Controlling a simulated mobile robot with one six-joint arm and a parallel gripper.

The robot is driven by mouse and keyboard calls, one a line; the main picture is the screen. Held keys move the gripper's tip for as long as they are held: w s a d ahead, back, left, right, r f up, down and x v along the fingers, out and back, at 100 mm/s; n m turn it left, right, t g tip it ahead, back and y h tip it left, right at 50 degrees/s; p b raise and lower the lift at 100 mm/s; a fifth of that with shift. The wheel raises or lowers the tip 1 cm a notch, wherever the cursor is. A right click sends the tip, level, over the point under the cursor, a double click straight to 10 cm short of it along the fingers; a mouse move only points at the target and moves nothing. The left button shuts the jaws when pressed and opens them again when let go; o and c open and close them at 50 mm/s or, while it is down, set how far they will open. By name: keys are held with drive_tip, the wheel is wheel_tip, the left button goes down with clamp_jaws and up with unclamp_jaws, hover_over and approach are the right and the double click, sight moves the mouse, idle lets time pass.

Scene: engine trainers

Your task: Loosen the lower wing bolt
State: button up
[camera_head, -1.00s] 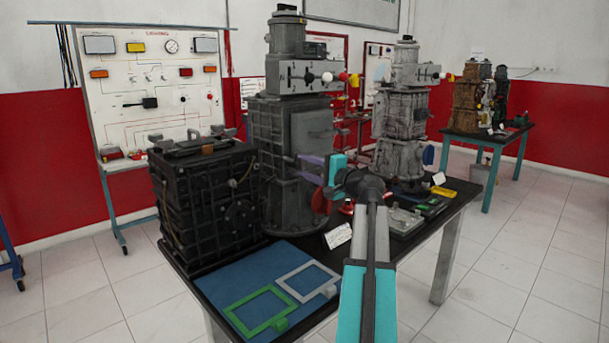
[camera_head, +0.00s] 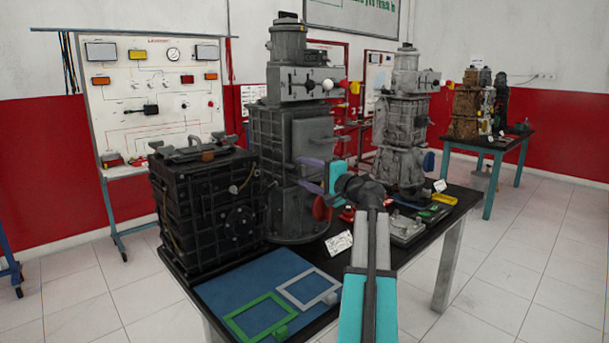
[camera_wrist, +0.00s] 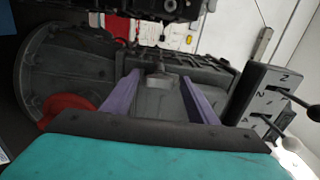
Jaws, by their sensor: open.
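A grey metal knob-like fitting, which looks like the wing bolt (camera_wrist: 158,79), shows in the wrist view on the side of the tall grey engine unit (camera_head: 290,210). Its wings are hard to make out. My gripper (camera_head: 299,173) is at that unit's side, with its two purple fingers apart. In the wrist view, my gripper (camera_wrist: 159,88) has one finger on each side of the fitting, with visible space between them and nothing held. Whether the fingertips reach as deep as the fitting cannot be told. In the head view the fitting is not distinguishable behind the fingers.
A red round part (camera_wrist: 67,108) is close to the left finger. A black ribbed engine block (camera_head: 205,205) stands left on the table. Another grey engine (camera_head: 403,130) stands behind right.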

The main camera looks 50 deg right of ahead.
drive_tip(key=shift+s, duration=0.15)
drive_tip(key=s+a, duration=0.1)
drive_tip(key=s, duration=1.2)
drive_tip(key=shift+s, duration=0.25)
drive_tip(key=shift+r, duration=0.1)
